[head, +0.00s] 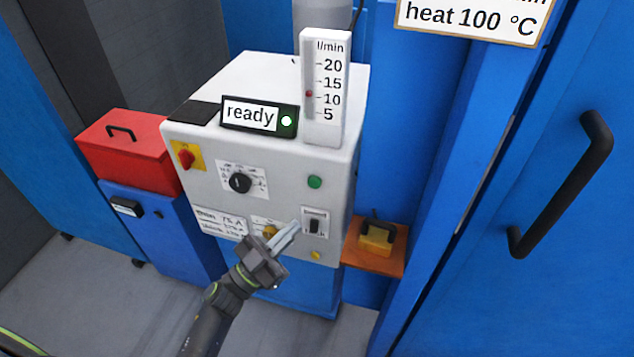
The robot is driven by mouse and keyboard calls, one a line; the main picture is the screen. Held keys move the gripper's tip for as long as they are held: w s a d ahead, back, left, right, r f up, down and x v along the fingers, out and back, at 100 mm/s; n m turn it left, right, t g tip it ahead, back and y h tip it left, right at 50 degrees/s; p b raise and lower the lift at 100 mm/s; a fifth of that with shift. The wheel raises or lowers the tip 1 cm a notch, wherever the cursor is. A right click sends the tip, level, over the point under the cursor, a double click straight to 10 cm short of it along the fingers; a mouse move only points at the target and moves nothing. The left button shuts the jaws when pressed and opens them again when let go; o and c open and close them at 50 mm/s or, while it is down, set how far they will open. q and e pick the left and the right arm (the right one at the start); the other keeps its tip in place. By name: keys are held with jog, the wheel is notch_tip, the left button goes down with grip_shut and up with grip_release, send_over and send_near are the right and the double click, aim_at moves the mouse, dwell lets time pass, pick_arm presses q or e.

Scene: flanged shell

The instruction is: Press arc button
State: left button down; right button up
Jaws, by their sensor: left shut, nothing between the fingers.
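The grey-white control box (285,200) stands in the middle of the head view. Its front has a green round button (315,182) at the upper right, a black rotary knob (240,183), a black rocker switch (314,226) and a red knob on a yellow plate (186,156). No readable label marks any of these as the arc button. My left gripper (292,231) is shut and empty, in front of the lower panel, left of the rocker switch and below the green button. It partly covers a yellow part (268,231). I cannot tell whether the tips touch the panel. My right gripper is not in view.
A sign reading "ready" (258,116) with a green lamp and a flow gauge (325,90) sit on top. A red toolbox (128,150) stands left. A wooden shelf (375,259) holds a yellow-black object at right. A blue door with a black handle (563,185) is farther right.

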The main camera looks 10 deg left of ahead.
pick_arm(q)
jog(key=shift+s+d+r+m+h, duration=0.15)
jog(key=shift+d+r+m+h, duration=0.15)
jog(key=shift+r+h, duration=0.15)
jog(key=b, duration=0.3)
send_near(314, 183)
jog(key=w+d+r, duration=0.2)
jog(key=d+r, duration=0.1)
jog(key=d, duration=0.1)
jog(key=shift+w+d+r, duration=0.25)
jog(key=shift+w, duration=0.05)
dwell(1.6)
jog(key=shift+w, duration=0.4)
